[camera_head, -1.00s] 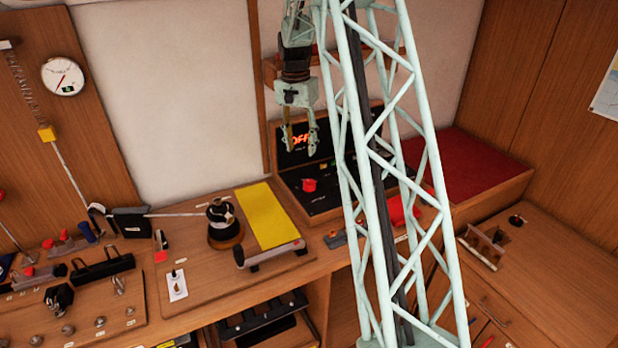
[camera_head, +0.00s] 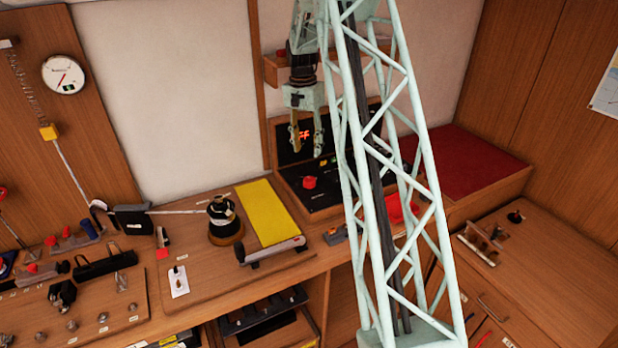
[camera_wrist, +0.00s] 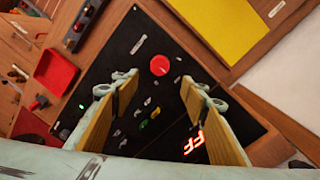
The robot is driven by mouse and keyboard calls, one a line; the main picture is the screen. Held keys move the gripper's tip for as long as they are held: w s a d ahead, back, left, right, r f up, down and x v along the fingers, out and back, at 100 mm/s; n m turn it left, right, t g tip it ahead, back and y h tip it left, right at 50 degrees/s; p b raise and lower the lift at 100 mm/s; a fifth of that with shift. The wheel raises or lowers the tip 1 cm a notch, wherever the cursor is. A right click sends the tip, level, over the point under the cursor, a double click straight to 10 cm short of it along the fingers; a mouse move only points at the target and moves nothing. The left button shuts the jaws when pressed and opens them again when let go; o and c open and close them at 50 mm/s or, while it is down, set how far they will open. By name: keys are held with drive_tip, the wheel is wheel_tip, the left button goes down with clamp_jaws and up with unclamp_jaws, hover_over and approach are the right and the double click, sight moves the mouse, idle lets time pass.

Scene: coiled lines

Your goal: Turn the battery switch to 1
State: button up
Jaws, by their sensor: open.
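The red round knob (camera_head: 309,182) sits on a black switch panel (camera_head: 325,196) at the back of the bench. In the wrist view the same red knob (camera_wrist: 160,65) lies ahead, between and beyond my fingertips. The panel's red lit display (camera_wrist: 194,143) is partly covered by a finger and shows "FF". My gripper (camera_head: 306,150) is open and empty above the panel, with its fingers pointing down. In the wrist view my gripper (camera_wrist: 155,82) shows its two yellow-padded fingers wide apart, clear of the knob. The knob's setting is too small to read.
A yellow pad (camera_head: 265,212) and a black winch drum (camera_head: 223,215) are on the board to the left. A red tray (camera_wrist: 57,69) stands beside the panel. A wooden shelf (camera_head: 270,70) is on the wall behind my gripper.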

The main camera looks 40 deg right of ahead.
sight(309, 179)
drive_tip(key=shift+s+d+f, duration=0.1)
drive_tip(key=shift+s+f, duration=0.1)
drive_tip(key=shift+f, duration=3.2)
drive_tip(key=shift+s+f, duration=0.2)
drive_tip(key=shift+f, duration=3.15)
drive_tip(key=shift+c, duration=0.2)
drive_tip(key=c, duration=0.8)
